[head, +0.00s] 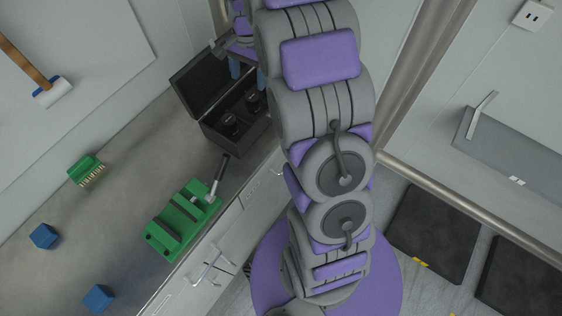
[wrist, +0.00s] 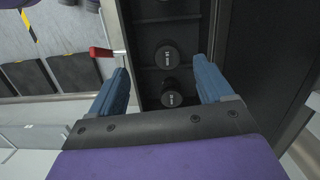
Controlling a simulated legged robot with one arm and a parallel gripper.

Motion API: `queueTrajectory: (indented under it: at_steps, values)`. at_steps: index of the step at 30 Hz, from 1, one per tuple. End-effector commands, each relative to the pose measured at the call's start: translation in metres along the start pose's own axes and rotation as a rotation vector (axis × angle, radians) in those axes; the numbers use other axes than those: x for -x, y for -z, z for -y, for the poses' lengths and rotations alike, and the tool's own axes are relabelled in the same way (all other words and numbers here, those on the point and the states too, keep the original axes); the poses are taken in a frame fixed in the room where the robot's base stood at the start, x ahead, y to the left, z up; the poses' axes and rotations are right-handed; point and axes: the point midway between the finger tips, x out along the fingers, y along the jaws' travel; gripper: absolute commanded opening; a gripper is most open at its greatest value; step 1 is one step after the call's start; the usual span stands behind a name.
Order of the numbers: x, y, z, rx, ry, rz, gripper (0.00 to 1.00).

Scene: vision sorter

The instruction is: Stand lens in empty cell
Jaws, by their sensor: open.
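An open black case (head: 205,127) stands on the counter at the back, with dark round lenses upright in its cells. One lens (head: 230,124) and another lens (head: 252,101) show in the head view. The wrist view shows the case from above, with two lens tops, one (wrist: 167,56) above the other (wrist: 171,93), both with pale lettering. A dark cell (wrist: 163,30) above them looks empty, though its depth is unclear. My gripper (head: 248,72) is over the case, its blue fingers (wrist: 160,70) spread to either side of the lenses. I see nothing held.
A green vise (head: 172,232) with a grey handle stands at the counter's front edge. A green brush (head: 86,170) and blue blocks (head: 44,236) (head: 98,298) lie at left. The case's raised lid (head: 205,70) is close to the wall. Counter between brush and vise is clear.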

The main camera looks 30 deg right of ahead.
Motion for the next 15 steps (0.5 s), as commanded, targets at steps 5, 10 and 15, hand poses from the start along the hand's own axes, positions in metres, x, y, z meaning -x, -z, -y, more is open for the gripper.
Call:
queueTrajectory:
  at_steps: [5, 10, 15]
  values:
    - [0.028, -0.056, -0.030, 0.173, -0.021, -0.009, 0.80]
    - [0.044, -0.107, -0.070, 0.353, -0.047, -0.005, 0.80]
    - [0.053, -0.155, -0.114, 0.536, -0.071, -0.002, 0.80]
